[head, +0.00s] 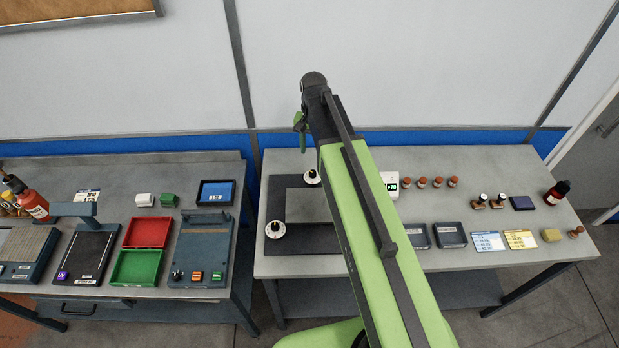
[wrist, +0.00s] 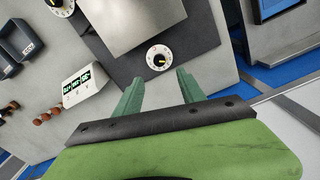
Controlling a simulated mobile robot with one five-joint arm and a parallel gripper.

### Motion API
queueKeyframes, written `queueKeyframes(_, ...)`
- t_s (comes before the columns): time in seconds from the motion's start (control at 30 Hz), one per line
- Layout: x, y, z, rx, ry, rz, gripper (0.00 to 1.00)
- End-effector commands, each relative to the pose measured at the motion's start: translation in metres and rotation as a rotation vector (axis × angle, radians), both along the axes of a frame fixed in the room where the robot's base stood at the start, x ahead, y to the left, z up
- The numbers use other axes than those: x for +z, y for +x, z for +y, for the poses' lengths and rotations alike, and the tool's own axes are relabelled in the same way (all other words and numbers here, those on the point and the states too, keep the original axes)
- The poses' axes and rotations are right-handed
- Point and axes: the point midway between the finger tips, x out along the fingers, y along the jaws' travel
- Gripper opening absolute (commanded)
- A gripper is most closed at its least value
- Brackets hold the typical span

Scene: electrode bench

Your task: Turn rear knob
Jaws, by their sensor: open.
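The rear knob (head: 312,177) is a white dial with a black centre on the back edge of a dark base (head: 290,264). In the wrist view the rear knob (wrist: 159,58) shows its yellow pointer mark, just beyond the gap between my fingertips. My gripper (wrist: 157,80) is open and empty, with its green fingers apart and not touching the knob. In the head view my gripper (head: 300,122) is raised behind the base, near the wall, partly hidden by my arm.
A front knob (head: 275,230) sits at the base's left side. A grey plate (head: 303,205) lies on the base. A white display (wrist: 83,86) stands beside it, and another knob (wrist: 60,5) is cut by the frame edge. A tablet (head: 215,193) lies on the left bench.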

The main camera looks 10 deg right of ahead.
Motion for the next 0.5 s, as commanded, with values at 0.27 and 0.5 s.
queueKeyframes(0.27,-0.068,0.0,0.0,0.0,0.0,0.0,0.47)
queueKeyframes(0.5,-0.106,0.0,0.0,0.0,0.0,0.0,0.47)
